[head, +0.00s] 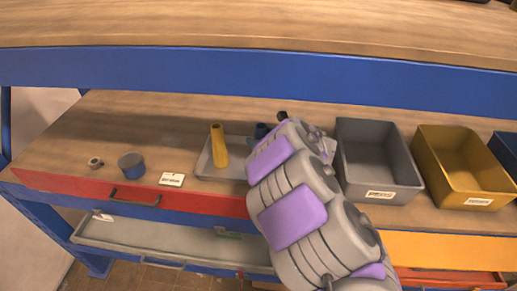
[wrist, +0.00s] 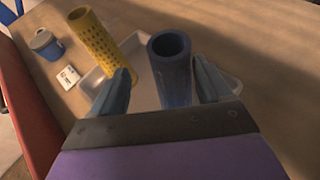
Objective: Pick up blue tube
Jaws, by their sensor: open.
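The blue tube (wrist: 172,72) stands upright at the tray in the wrist view. Its hollow top faces the camera. My gripper (wrist: 160,92) is open, with one finger on each side of the tube; I cannot tell whether either finger touches it. In the head view a small part of the blue tube (head: 262,130) shows behind my arm, which hides the rest and most of my gripper (head: 283,116).
A yellow tube (head: 218,146) stands left of the blue one on the grey tray (head: 207,168). A blue-grey cup (head: 132,167), a label card (head: 172,180) and a small ring (head: 95,163) lie further left. Grey (head: 376,185) and yellow bins (head: 462,188) stand right. A shelf (head: 260,68) runs above.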

